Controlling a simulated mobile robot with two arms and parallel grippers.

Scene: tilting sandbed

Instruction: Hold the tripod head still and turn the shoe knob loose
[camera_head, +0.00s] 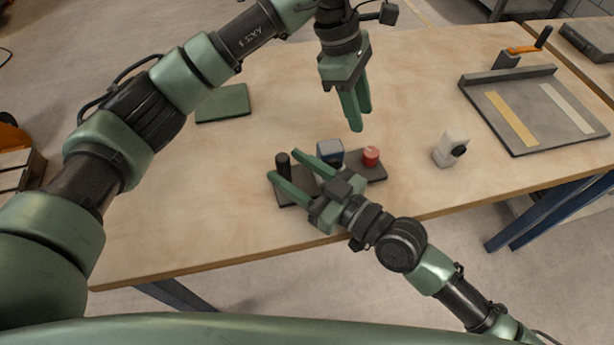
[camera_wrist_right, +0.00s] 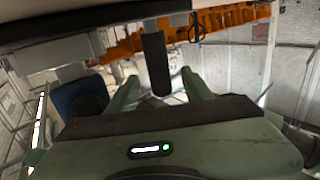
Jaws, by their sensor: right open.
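A dark base plate (camera_head: 377,174) lies near the table's front edge. On it stand a black upright post (camera_head: 283,160), a blue and grey block (camera_head: 329,150) and a red cylinder (camera_head: 371,156). I cannot tell which part is the shoe knob. My right gripper (camera_head: 282,163) is open, with its fingers to either side of the black post. The right wrist view shows the post (camera_wrist_right: 156,62) between the fingertips, with a dark blue part (camera_wrist_right: 80,103) to the left. My left gripper (camera_head: 361,121) hangs above the table behind the plate, its fingers apart and empty.
A grey board with pale strips (camera_head: 535,105) and an orange-handled lever (camera_head: 523,49) is at the far right. A green mat (camera_head: 222,104) lies at the left. The table (camera_head: 190,190) is clear at front left.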

